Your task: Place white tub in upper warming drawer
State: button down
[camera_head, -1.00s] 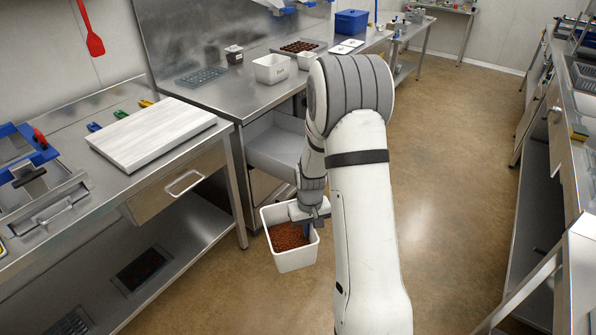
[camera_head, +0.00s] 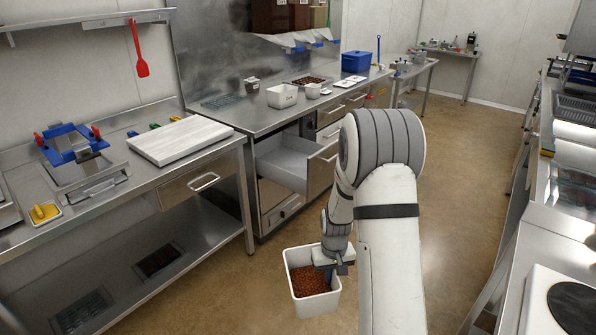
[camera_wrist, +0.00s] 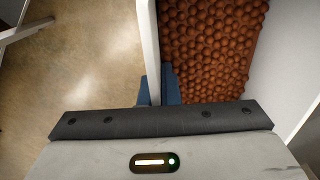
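A white tub (camera_head: 322,305) filled with brown round pieces hangs from my gripper (camera_head: 334,268) above the floor, in front of the counter. My gripper is shut on the tub's rim. In the wrist view, the blue fingertips (camera_wrist: 158,88) pinch the white tub wall (camera_wrist: 149,45), with the brown pieces (camera_wrist: 210,45) to its right. The upper warming drawer (camera_head: 292,160) is pulled out under the steel counter, up and left of the tub. Its visible interior looks empty, though part of its inside is hidden by its walls.
A closed lower drawer (camera_head: 283,209) lies beneath the open one. A bench with a white board (camera_head: 180,138) is at left. The floor (camera_head: 465,150) is clear at right.

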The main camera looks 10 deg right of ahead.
aim_at(298, 173)
jog(key=z, duration=0.45)
jog(key=i, duration=1.7)
jog(key=u, duration=0.05)
